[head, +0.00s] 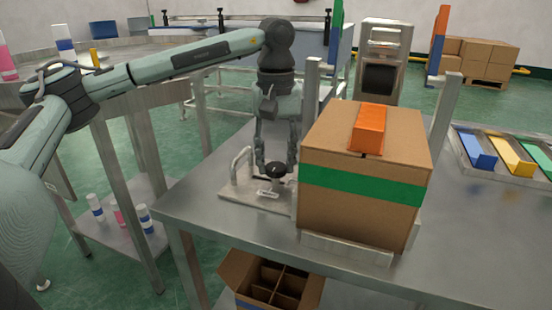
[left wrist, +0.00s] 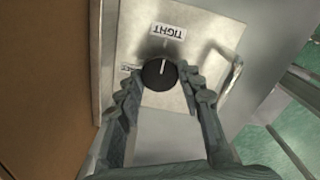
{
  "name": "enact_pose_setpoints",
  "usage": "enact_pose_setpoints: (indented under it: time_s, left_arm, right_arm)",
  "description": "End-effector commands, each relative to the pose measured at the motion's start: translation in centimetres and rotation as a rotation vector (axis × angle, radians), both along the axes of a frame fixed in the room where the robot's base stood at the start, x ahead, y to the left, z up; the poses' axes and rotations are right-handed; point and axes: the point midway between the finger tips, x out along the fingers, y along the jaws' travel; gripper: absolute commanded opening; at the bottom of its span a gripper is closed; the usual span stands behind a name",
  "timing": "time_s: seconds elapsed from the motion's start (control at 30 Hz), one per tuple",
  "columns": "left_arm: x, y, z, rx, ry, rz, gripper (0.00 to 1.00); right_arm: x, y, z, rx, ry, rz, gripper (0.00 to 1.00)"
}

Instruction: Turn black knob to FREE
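The black knob (head: 276,170) sits on a metal plate on the table. In the left wrist view the knob (left wrist: 160,74) has a white mark pointing up towards the upside-down TIGHT label (left wrist: 168,31). A second white label (left wrist: 130,68) left of the knob is partly hidden by a finger, so its word is unreadable. My left gripper (head: 277,163) points down over the knob; it also shows in the left wrist view (left wrist: 160,78). Its fingers are spread, one on each side of the knob, close to it. Contact is not clear. My right gripper is not in view.
A large cardboard box (head: 365,165) with a green band and orange block stands right beside the knob plate. A metal handle (head: 240,162) rises at the plate's left. Coloured trays (head: 510,155) lie at the far right. The table front right is clear.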

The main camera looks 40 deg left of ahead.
Motion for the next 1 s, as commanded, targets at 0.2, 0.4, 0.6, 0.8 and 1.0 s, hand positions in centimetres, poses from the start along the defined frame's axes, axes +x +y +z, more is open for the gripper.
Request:
enact_pose_setpoints:
  time_s: [0.2,0.4,0.6,0.8,1.0]
  left_arm:
    - [-0.01,0.02,0.02,0.001,0.001,0.0,0.08]
    - [-0.03,0.0,-0.01,0.0,0.001,0.016,0.08]
    - [-0.03,-0.03,-0.04,-0.001,0.002,0.092,0.08]
    - [-0.02,-0.03,-0.06,-0.001,0.002,0.242,0.08]
    - [-0.04,-0.02,-0.02,-0.001,0.002,0.431,0.08]
  right_arm:
    - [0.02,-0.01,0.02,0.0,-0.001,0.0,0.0]
    - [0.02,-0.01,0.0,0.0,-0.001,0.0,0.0]
    - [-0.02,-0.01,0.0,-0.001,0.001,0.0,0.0]
    - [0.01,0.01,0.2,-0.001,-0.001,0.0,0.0]
    - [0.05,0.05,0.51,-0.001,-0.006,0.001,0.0]
